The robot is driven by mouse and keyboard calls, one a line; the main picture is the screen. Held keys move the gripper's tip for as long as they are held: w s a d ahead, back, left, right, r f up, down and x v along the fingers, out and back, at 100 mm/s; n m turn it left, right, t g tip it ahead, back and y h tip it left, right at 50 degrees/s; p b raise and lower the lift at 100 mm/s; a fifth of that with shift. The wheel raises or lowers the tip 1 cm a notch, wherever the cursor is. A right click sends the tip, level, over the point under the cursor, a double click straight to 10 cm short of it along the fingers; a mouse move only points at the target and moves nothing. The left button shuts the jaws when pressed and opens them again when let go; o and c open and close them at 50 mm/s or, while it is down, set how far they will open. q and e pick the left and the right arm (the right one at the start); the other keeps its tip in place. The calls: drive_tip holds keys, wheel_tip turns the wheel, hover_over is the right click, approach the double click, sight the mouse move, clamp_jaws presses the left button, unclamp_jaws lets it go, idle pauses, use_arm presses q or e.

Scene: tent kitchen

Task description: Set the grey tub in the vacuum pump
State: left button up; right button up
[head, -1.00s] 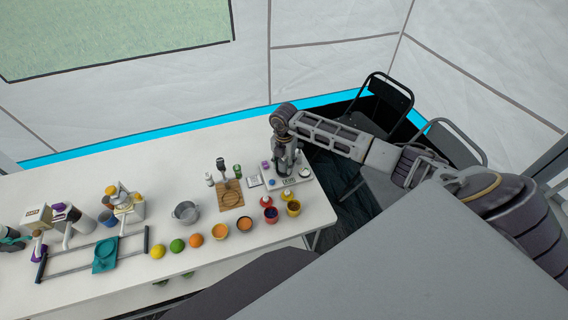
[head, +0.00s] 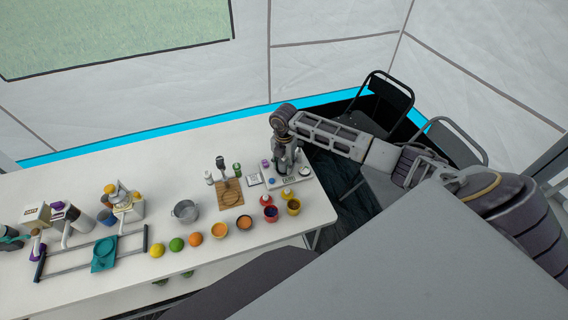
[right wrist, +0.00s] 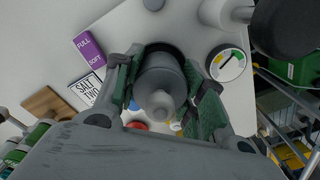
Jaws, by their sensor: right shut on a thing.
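My right gripper (head: 286,157) is over the white vacuum pump (head: 302,182) at the right end of the table. In the right wrist view the same gripper (right wrist: 161,100) is shut on the grey tub (right wrist: 160,80), a round grey piece with a knob toward the camera. A dark round ring shows behind the tub's far end. I cannot tell whether the tub touches the pump.
A wooden board (head: 230,197) and a metal pot (head: 186,211) stand left of the pump. Red and yellow jars (head: 293,207) stand in front of it. Fruit and bowls line the front edge. Black chairs (head: 388,100) stand beyond the table's right end.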

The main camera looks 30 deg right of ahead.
drive_tip(key=shift+f, duration=0.3)
drive_tip(key=o, duration=0.5)
drive_tip(key=shift+r+p, duration=3.6)
drive_tip(key=shift+r, duration=1.95)
drive_tip(key=shift+s+f, duration=0.1)
